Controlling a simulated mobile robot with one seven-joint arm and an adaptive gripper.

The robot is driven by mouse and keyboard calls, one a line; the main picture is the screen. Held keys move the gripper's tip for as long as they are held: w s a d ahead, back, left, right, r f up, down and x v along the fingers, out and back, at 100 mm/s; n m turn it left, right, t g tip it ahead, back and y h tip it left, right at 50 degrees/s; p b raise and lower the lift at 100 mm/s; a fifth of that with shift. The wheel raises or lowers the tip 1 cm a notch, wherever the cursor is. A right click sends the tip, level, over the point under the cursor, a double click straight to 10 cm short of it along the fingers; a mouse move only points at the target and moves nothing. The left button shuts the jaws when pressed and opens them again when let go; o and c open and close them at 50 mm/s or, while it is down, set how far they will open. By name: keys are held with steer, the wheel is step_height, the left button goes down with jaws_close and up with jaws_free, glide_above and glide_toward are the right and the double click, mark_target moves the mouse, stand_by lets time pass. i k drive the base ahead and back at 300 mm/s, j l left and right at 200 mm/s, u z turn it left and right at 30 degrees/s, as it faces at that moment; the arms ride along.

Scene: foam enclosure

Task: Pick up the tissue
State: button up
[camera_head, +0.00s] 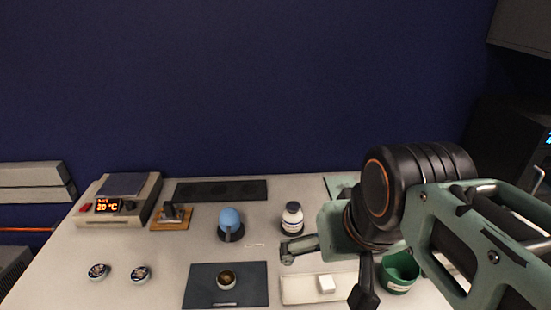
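A small white block-like piece (326,284), which may be the tissue, lies on a pale, shallow tray (297,290) at the front of the table. I cannot tell its material. My gripper (326,277) reaches in from the right, with one finger to the left behind the tray and the other to the right in front of it. The fingers are spread wide, and nothing shows between them in their grip. The white piece appears between them in the picture; the height of the gripper above it is hard to judge.
A green cup (399,272) stands right of the tray, partly behind my arm. A white bottle (292,219) stands behind the tray.

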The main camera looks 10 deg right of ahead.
mark_target(326, 284)
steer(key=z, duration=0.2)
steer(key=l+u, duration=0.4)
steer(key=k+j+u, duration=0.15)
steer(key=u, duration=0.35)
steer(key=i+l+z, duration=0.2)
steer(key=l, duration=0.25)
steer(key=k+l, duration=0.05)
steer(key=k, duration=0.05)
